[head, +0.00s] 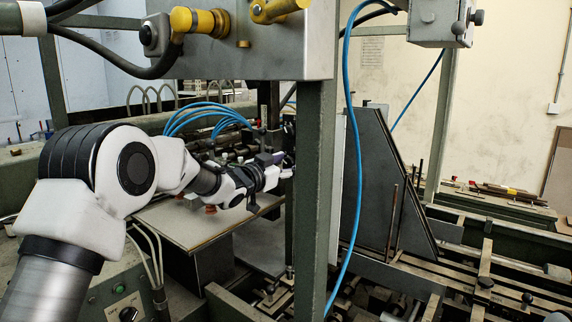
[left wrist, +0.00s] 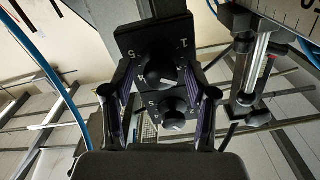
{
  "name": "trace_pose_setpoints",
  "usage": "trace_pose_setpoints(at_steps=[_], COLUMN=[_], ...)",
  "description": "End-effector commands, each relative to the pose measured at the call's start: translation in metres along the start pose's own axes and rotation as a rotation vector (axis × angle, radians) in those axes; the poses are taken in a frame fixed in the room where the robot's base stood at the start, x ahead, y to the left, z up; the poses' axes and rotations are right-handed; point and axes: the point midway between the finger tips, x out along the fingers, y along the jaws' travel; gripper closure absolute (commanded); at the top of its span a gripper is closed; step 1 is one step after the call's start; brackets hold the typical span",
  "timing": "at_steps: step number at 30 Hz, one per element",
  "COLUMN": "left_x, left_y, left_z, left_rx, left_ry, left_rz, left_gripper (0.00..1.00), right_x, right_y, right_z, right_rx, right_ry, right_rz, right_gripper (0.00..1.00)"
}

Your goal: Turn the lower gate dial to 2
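In the left wrist view two black dial plates sit one above the other, each with a dark knob: the dial higher in the picture (left wrist: 160,72) and the dial lower in the picture (left wrist: 173,112). Pale digits show on the plates, turned and hard to read. I cannot tell which is the lower gate dial or where either points. My left gripper (left wrist: 161,68) is open, with one finger on each side of the upper-pictured knob and gaps visible. In the head view my left gripper (head: 282,172) reaches the machine beside a green post; the dials are hidden there. My right gripper is not in view.
The green post (head: 311,200) stands just right of my left gripper. A blue hose (head: 345,150) hangs beside it. A board on the feeder table (head: 190,222) lies below my left forearm. A metal cylinder (left wrist: 254,70) is right of the dials in the wrist view.

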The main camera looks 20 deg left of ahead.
Motion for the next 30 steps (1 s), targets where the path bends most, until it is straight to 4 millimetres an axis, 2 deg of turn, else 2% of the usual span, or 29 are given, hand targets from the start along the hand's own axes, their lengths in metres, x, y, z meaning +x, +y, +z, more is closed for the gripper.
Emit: trace_pose_setpoints(at_steps=[5,8,11,18,21,25,30], left_x=[-0.001,-0.008,-0.026,-0.086,-0.105,-0.116,-0.117], left_y=[0.000,-0.001,-0.001,0.000,0.000,0.001,0.001], left_z=[0.000,0.000,0.000,0.001,0.001,0.002,0.002], left_rx=[-0.001,-0.002,-0.004,-0.005,-0.004,-0.002,-0.001], left_ry=[-0.001,-0.001,-0.002,-0.002,-0.002,-0.002,-0.002], left_rz=[0.000,0.000,0.000,0.000,0.000,0.002,0.002], left_gripper=[0.43,0.43,0.43,0.43,0.43,0.43,0.43], right_x=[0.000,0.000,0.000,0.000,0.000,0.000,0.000], right_y=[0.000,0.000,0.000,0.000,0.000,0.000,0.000], right_z=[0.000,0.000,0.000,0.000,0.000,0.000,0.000], right_rx=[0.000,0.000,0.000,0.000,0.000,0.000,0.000], right_ry=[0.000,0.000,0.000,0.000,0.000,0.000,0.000], right_rz=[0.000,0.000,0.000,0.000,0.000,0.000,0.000], right_gripper=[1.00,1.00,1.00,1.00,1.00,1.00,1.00])
